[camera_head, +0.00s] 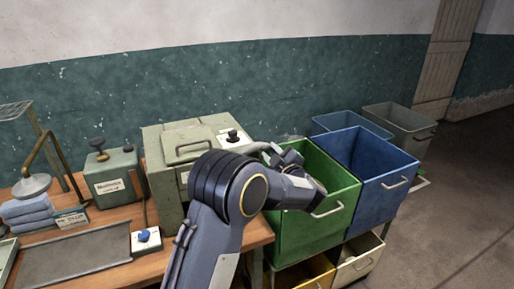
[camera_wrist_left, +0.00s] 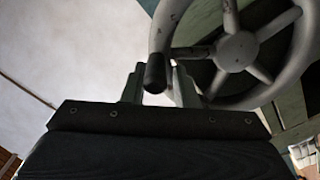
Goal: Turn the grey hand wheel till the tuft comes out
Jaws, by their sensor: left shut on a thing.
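The grey hand wheel (camera_wrist_left: 236,52) fills the upper right of the left wrist view, with a round hub, spokes and a thick worn rim. A dark handle (camera_wrist_left: 155,74) stands out from its rim. My left gripper (camera_wrist_left: 158,88) is shut on this handle, its fingers on either side. In the head view my left arm reaches across to the right side of the grey-green machine (camera_head: 160,165) and hides most of the wheel. No tuft can be made out. My right gripper is not in view.
A green bin (camera_head: 335,205) and a blue bin (camera_head: 385,190) stand close right of my left arm. The wooden bench (camera_head: 100,275) holds a small green box (camera_head: 115,180), a dark tray (camera_head: 75,255), a blue-knobbed box (camera_head: 146,241) and folded cloths (camera_head: 28,212). Floor is clear at far right.

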